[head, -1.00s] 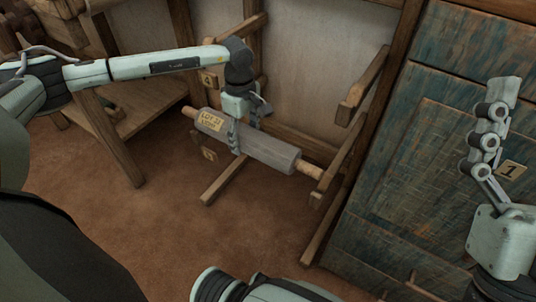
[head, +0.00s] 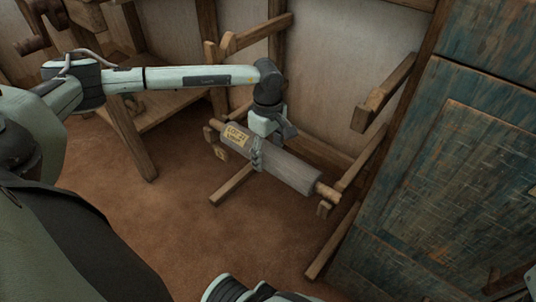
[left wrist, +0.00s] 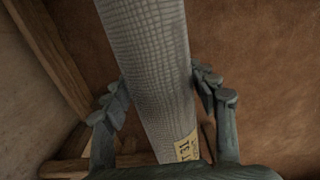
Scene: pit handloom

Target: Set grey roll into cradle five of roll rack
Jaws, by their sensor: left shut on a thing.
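The grey roll (head: 290,168) is a cloth-textured cylinder on a wooden rod, with a yellow lot label near its left end. My left gripper (head: 257,155) is shut around its middle from above; in the left wrist view the fingers (left wrist: 165,105) flank the grey roll (left wrist: 150,55). The roll lies nearly level across the wooden roll rack (head: 385,95). Its right rod end is just above the tip of a lower right rack arm, its left end beside the left post. I cannot tell whether the rod touches the arms. My right gripper is out of view.
A lower arm (head: 233,185) juts out under the roll. A blue-green panelled cabinet (head: 440,170) stands close on the right. The brown floor (head: 180,230) in front is clear.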

